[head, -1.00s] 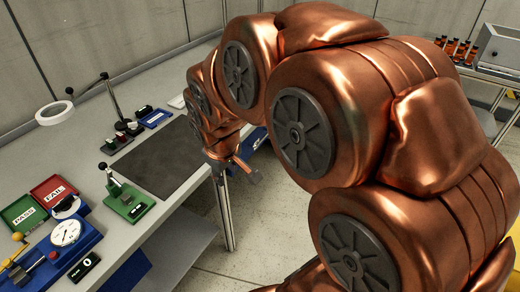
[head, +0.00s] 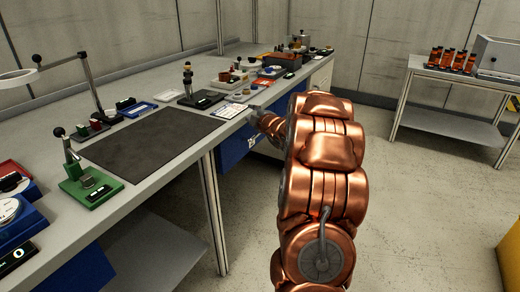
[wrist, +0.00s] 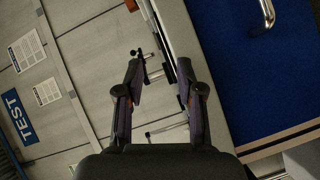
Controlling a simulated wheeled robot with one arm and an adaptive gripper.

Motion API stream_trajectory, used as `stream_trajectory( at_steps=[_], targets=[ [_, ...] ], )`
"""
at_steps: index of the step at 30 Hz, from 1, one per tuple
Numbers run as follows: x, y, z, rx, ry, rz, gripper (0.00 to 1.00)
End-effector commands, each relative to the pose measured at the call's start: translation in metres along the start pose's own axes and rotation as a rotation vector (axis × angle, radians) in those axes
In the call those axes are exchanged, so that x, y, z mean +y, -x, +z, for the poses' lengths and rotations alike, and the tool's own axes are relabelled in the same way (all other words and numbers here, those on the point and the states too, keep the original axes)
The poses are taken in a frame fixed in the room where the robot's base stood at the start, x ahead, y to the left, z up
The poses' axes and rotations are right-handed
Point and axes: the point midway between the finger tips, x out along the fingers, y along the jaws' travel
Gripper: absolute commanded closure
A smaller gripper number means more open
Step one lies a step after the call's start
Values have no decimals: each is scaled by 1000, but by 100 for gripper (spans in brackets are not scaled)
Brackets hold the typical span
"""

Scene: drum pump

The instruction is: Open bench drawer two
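My gripper (wrist: 161,68) shows in the wrist view with its two dark fingers apart and nothing between them. A blue drawer front (wrist: 265,85) fills the right of that view, with a shiny metal handle (wrist: 262,18) near the top edge. The handle lies to the right of the fingers and apart from them. In the head view, a blue drawer front (head: 232,148) sits under the bench beside my copper arm, which covers part of it. No drawer number is readable.
The workbench (head: 170,190) runs along the left, with a dark mat (head: 150,140), a green fixture (head: 90,188) and several small items on top. The floor between is clear.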

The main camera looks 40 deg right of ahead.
Motion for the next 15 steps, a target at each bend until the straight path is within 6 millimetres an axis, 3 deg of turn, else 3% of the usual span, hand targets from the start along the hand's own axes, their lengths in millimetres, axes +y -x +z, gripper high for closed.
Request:
stream_trajectory(
  at_steps=[1, 6, 15],
  targets=[
    [-23, -6, 23, 20, 26, 29, 63],
    [-58, -12, 69, 117, 126, 136, 63],
    [-106, -6, 119, 225, 220, 258, 63]
  ],
)
